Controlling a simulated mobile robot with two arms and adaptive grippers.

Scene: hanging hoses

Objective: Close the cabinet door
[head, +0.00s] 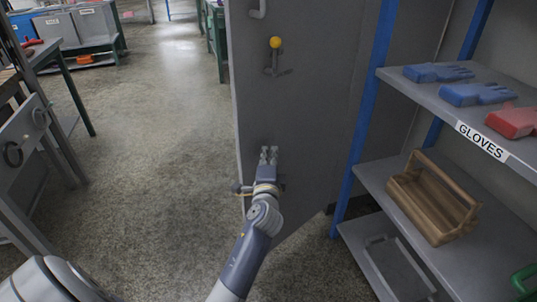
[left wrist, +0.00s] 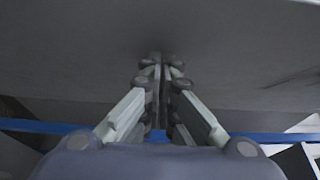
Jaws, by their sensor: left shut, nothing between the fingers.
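The grey cabinet door (head: 320,120) stands open in the head view, swung out to the left of the blue-framed shelves. A yellow-knobbed handle (head: 275,43) is on its upper part. My left gripper (head: 269,151) is shut and empty, with its fingertips at the lower part of the door face. In the left wrist view, the shut fingers (left wrist: 161,62) point at the grey door surface (left wrist: 90,40), very close to it. I cannot tell whether they touch. My right gripper is not in view.
Shelves on the right hold blue gloves (head: 438,72), a red glove (head: 514,121) and a wooden tool carrier (head: 431,203). A "GLOVES" label faces the front. A workbench (head: 40,130) stands at the left. The speckled floor (head: 160,130) between bench and door is clear.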

